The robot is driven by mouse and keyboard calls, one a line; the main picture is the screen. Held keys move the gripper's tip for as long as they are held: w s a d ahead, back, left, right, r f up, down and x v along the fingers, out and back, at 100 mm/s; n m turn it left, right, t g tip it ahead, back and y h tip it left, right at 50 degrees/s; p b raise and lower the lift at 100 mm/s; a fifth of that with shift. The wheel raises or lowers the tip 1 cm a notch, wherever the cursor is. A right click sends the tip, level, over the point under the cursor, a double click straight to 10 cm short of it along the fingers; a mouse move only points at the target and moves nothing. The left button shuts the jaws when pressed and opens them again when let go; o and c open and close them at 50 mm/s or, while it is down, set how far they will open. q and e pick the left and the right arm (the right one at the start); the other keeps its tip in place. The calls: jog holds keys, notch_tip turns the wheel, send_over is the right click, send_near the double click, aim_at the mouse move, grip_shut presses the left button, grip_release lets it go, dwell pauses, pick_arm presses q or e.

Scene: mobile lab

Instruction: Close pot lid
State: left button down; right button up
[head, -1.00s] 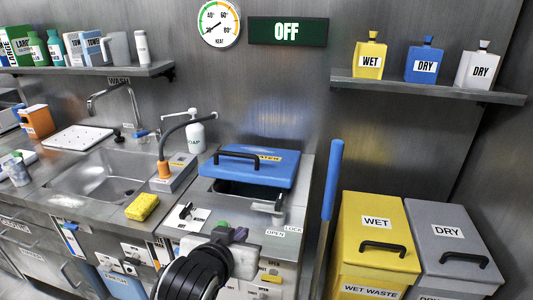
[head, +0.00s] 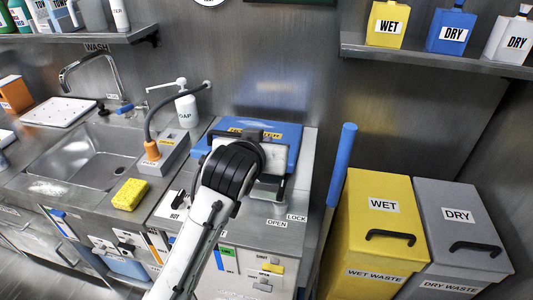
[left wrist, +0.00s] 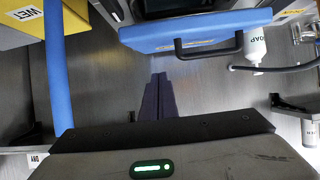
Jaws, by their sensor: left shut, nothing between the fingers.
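The pot's blue lid (head: 290,135) is at the back of the counter unit, with a yellow label and a black handle, and is partly covered by my left arm in the head view. In the left wrist view the lid (left wrist: 190,36) and its black handle (left wrist: 208,53) show at the top. My left gripper (head: 252,140) is in front of the lid in the head view, its tips hidden. In the left wrist view its dark fingers (left wrist: 158,82) are together and empty, apart from the handle in the picture. The pot's opening is mostly hidden. My right gripper is out of view.
A metal latch (head: 267,188) sits in front, near the OPEN and LOCK labels. A hose block (head: 165,158), a soap bottle (head: 187,106) and a yellow sponge (head: 129,194) are on the left. A blue pole (head: 338,175) and yellow bin (head: 375,230) are on the right.

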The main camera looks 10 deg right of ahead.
pick_arm(q)
notch_tip(320, 180, down, 6)
jog(key=w, duration=0.2)
jog(key=shift+w+d+r, duration=0.15)
jog(key=shift+w+d, duration=0.15)
jog(key=shift+d, duration=0.05)
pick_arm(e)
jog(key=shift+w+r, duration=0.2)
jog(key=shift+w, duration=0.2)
